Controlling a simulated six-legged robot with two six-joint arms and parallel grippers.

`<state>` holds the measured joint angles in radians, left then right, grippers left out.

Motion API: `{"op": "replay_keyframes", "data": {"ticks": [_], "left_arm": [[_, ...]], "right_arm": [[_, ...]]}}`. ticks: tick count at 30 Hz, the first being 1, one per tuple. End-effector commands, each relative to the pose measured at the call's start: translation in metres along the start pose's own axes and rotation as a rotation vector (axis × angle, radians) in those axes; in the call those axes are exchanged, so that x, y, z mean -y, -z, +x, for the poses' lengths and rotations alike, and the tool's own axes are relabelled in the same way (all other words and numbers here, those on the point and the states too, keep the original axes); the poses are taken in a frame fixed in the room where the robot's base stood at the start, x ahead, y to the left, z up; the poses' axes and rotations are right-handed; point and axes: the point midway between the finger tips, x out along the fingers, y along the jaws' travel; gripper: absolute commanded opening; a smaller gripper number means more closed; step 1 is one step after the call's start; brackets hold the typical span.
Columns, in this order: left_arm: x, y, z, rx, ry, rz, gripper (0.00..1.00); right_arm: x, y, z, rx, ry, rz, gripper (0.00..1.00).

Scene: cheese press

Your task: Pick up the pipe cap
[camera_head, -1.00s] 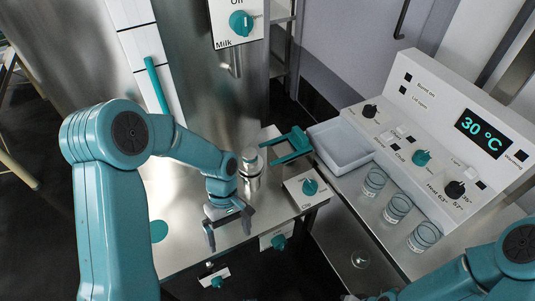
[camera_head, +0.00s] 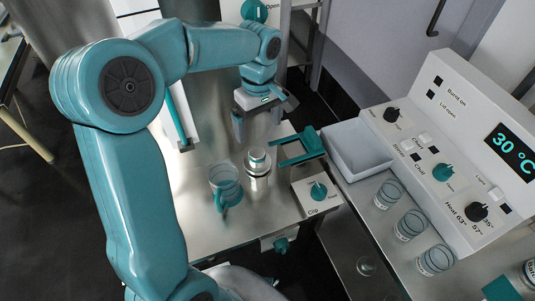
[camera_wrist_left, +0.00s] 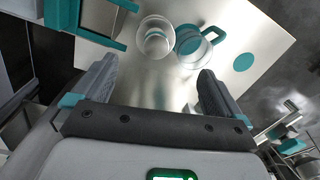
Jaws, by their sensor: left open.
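A metal cylinder with a pale rounded top (camera_head: 257,160) stands upright on the steel table. It looks most like the pipe cap, but I cannot be sure. It shows near the top centre of the left wrist view (camera_wrist_left: 155,42). My left gripper (camera_head: 258,120) is open and empty, pointing down above the table, beyond the cylinder in the head view. In the left wrist view its two fingers (camera_wrist_left: 155,78) are wide apart with bare steel between them. The gripper touches nothing. My right gripper is out of view.
A clear cup with a teal handle (camera_head: 224,182) stands close beside the cylinder. A teal bracket (camera_head: 298,147), a white box with a knob (camera_head: 316,194) and a white tray (camera_head: 357,148) are to the right. Several glasses stand below the control panel (camera_head: 450,150).

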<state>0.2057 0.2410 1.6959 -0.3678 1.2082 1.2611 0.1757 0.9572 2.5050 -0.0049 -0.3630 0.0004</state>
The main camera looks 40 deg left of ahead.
Motion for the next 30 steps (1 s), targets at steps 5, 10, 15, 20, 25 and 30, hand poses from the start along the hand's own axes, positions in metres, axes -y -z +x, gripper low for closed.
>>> {"op": "replay_keyframes", "data": {"ticks": [5, 10, 15, 20, 25, 30], "left_arm": [[0.009, 0.008, -0.015, -0.020, -0.044, -0.028, 1.00], [0.011, 0.010, 0.013, -0.019, -0.042, -0.034, 1.00], [0.008, 0.011, 0.054, -0.019, -0.041, -0.033, 1.00], [0.004, 0.012, 0.082, -0.020, -0.044, -0.033, 1.00], [0.002, 0.013, 0.095, -0.021, -0.045, -0.030, 1.00], [-0.002, 0.017, 0.118, -0.018, -0.042, -0.030, 1.00]], "right_arm": [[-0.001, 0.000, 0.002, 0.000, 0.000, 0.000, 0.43], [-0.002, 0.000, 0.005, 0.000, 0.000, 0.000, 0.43], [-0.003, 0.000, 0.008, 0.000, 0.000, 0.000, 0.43], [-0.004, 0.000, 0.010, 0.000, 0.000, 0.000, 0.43], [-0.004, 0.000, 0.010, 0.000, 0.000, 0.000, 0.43], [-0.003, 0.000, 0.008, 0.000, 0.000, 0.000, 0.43]]}}
